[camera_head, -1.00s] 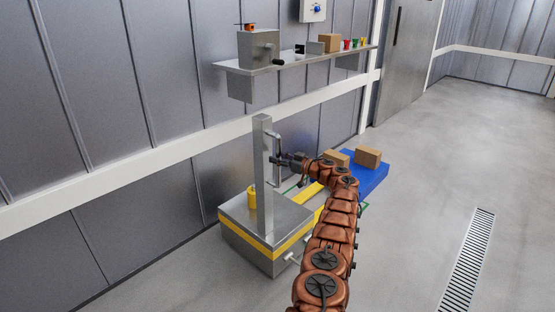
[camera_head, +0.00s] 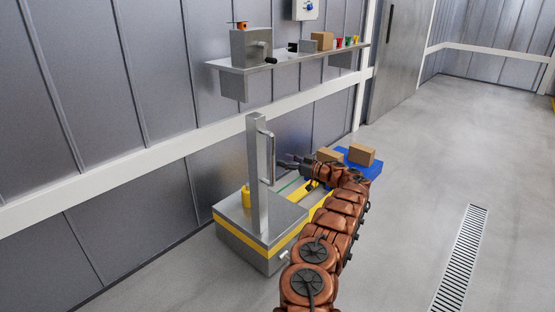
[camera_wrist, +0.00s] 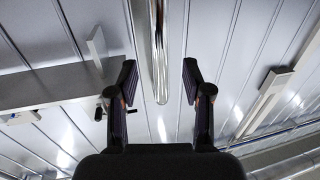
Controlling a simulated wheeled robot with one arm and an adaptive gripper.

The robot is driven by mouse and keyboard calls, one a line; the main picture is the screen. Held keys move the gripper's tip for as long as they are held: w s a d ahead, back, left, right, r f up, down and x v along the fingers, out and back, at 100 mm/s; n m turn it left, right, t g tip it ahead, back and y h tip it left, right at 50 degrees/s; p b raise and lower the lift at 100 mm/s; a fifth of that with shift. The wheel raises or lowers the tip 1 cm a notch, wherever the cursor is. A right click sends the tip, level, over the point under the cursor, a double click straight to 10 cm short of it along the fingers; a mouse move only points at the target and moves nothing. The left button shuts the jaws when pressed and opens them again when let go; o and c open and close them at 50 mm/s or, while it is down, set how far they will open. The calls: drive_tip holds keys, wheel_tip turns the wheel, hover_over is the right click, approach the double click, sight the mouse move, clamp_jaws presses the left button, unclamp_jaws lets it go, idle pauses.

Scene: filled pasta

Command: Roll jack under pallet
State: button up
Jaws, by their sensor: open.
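The jack (camera_head: 262,238) is a steel box with a yellow stripe, an upright steel mast (camera_head: 258,180) and a vertical bar handle (camera_head: 267,157) on the mast's right side. Its yellow forks (camera_head: 318,196) point toward the blue pallet (camera_head: 366,172) behind my arm. How far the forks reach under it is hidden. My gripper (camera_head: 281,164) is open, just right of the handle and apart from it. In the wrist view, the handle (camera_wrist: 160,50) runs down between the directions of my two open fingers (camera_wrist: 158,80), with clear space on both sides.
Cardboard boxes (camera_head: 362,154) sit on the pallet. A wall shelf (camera_head: 290,60) with a grey machine (camera_head: 250,48) and small cups hangs above the jack. The wall is close behind the jack. Floor to the right is open, with a drain grate (camera_head: 460,262).

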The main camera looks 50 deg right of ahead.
drive_tip(key=s, duration=0.2)
drive_tip(key=s+d, duration=0.1)
drive_tip(key=s, duration=0.2)
drive_tip(key=shift+s, duration=0.25)
